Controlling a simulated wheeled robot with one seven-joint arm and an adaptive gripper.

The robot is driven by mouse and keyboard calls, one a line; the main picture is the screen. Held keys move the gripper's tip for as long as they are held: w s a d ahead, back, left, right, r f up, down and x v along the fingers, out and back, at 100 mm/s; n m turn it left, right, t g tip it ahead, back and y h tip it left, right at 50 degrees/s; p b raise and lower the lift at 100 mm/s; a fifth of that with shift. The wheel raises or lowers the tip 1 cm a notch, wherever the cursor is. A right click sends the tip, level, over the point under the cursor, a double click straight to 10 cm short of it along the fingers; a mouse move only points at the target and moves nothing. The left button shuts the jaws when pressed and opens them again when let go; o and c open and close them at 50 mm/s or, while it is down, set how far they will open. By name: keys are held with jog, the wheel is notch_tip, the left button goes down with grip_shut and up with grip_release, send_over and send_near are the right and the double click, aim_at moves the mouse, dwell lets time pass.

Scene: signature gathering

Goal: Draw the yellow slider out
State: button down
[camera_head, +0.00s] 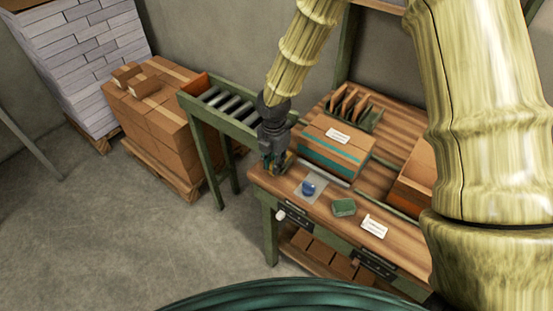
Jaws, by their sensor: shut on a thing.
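My gripper (274,163) points down at the left end of the wooden workbench (330,212). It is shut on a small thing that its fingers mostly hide. A bit of yellow (288,161) shows at the fingertips, which looks like the yellow slider. Its shape and how far out it stands cannot be told at this size.
A blue round thing (308,188) on a pale sheet, a green block (344,207) and a white label (374,227) lie along the bench front. A taped carton (336,147) stands close right of my gripper. A roller conveyor (222,104) adjoins at left.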

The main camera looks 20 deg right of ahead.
jog(key=shift+s+a, duration=0.1)
jog(key=shift+a, duration=0.05)
jog(key=c, duration=1.3)
grip_release()
jog(key=shift+a, duration=0.15)
jog(key=shift+d+r, duration=0.15)
jog(key=shift+d, duration=0.05)
notch_tip(320, 180, up, 12)
jog(key=shift+a+f, duration=0.1)
